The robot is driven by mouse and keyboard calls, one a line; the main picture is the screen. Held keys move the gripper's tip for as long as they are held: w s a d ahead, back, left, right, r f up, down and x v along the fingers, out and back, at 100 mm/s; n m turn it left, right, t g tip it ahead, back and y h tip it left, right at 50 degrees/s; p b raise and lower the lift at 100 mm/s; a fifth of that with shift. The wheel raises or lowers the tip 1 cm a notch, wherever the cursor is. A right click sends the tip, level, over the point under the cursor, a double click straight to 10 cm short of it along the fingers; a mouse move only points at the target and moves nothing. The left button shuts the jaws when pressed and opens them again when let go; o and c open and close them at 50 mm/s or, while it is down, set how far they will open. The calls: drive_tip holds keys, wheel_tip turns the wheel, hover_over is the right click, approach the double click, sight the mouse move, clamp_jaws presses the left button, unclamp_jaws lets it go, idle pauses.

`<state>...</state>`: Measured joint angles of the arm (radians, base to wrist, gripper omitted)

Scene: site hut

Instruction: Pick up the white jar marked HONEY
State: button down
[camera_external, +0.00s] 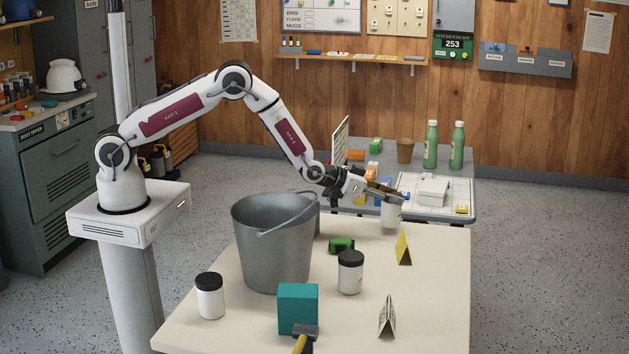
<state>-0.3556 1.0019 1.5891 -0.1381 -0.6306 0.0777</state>
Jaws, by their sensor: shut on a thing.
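My gripper (388,193) is shut on a white jar (391,215) at the far side of the cream table. The fingers are at the jar's top and hide most of its lid. The jar is upright; I cannot tell whether its base touches the table. Two other white jars with black lids stand on the table: one (350,274) right of the bucket, one (210,299) at the front left. No lettering on any jar is legible here, so I cannot tell which is marked HONEY.
A large grey bucket (270,250) stands below my forearm. A teal box (298,309), a hammer (304,338), a green object (341,245), a yellow folded sign (403,248) and a white folded card (387,316) are on the table (440,290). The table's right side is clear.

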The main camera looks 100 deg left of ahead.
drive_tip(key=shift+r, duration=3.75)
drive_tip(key=shift+d, duration=0.1)
